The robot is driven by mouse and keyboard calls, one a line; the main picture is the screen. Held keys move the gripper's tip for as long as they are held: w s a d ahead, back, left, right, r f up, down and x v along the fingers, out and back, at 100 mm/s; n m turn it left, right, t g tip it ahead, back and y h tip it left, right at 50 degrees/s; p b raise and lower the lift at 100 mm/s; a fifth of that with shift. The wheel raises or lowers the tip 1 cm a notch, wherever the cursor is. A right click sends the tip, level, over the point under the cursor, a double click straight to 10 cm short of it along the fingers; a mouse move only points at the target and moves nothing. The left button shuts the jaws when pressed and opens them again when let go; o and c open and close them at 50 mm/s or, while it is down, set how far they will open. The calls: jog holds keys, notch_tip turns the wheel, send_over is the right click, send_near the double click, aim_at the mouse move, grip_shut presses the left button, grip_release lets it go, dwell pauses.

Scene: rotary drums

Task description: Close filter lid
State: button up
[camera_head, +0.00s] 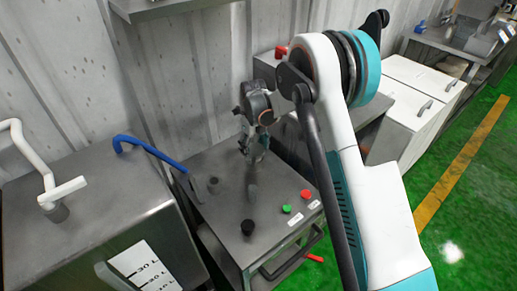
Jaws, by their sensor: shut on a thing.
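A low steel cabinet (220,222) stands in the middle, with a flat metal top. I cannot tell which part of it is the filter lid. A dark bar handle (292,257) runs along the cabinet's front edge. My gripper (254,157) points down over the back of the top, above the grey post. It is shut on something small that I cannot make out. My arm hides the area to the right.
Green (287,209) and red (306,194) buttons sit on the cabinet's right side. A larger steel tank (95,215) with a white pipe (42,180) and a blue pipe (150,149) stands at left. A corrugated wall (175,75) is close behind. Green floor (470,215) is open at right.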

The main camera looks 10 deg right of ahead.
aim_at(254, 149)
jog(key=shift+a, duration=0.1)
dwell(0.4)
jog(key=o, duration=1.2)
notch_tip(254, 149, up, 12)
jog(key=shift+r, duration=0.1)
